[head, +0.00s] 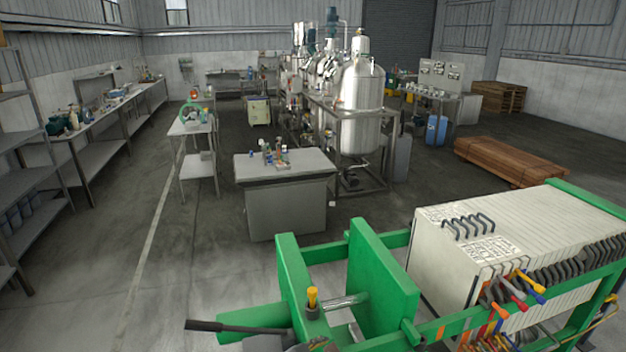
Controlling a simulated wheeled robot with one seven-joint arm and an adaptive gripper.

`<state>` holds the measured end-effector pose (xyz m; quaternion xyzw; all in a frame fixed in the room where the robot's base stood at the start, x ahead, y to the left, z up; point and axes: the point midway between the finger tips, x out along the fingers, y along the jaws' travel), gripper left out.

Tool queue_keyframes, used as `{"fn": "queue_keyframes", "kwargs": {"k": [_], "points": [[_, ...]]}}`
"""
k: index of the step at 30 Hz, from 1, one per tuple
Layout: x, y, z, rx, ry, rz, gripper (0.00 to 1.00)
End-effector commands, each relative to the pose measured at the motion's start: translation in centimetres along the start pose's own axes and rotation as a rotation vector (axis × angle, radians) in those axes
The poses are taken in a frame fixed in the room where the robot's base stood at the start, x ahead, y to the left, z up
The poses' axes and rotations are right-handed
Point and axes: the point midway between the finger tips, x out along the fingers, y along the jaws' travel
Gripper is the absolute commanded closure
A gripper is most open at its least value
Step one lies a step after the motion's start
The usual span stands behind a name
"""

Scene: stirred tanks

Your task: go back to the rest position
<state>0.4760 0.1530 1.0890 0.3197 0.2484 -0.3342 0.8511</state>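I do not make out my gripper or arm in the head view. The task names no object. A green-framed filter press (380,285) fills the lower right of the picture. Its pale plate stack (520,235) has dark handles along the side and several coloured levers (515,290) at the front. A black bar handle (240,328) sticks out to the left at its near end, beside a small yellow-topped valve (312,298). The bottom edge of the picture cuts off part of the press.
A grey workbench (285,205) with small items stands mid-floor, before steel tanks (360,100). A narrow table (193,128), a long side bench (95,125) and shelving (25,160) are at left. Timber (510,160) lies at right. The left floor (120,230) is clear.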

Motion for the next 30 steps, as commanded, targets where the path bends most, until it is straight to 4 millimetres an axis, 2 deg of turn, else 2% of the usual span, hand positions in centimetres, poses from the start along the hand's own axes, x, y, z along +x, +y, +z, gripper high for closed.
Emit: {"fn": "queue_keyframes", "kwargs": {"k": [1,6,9,12,15,18,21,25,30], "points": [[-0.5,-2.0,1.1,0.137,0.024,-0.067,0.58],[-3.0,-8.7,3.5,0.650,0.101,-0.312,0.58],[-5.1,-11.8,4.5,0.966,0.145,-0.450,0.58],[-7.7,-13.9,5.5,1.293,0.197,-0.572,0.58],[-10.2,-15.0,6.8,1.593,0.257,-0.659,0.58],[-12.2,-15.4,8.5,1.820,0.316,-0.685,0.58],[-13.3,-15.7,10.9,1.971,0.346,-0.651,0.58],[-13.7,-16.4,14.1,2.076,0.332,-0.575,0.58],[-13.5,-17.0,15.4,2.125,0.305,-0.555,0.58]]}}
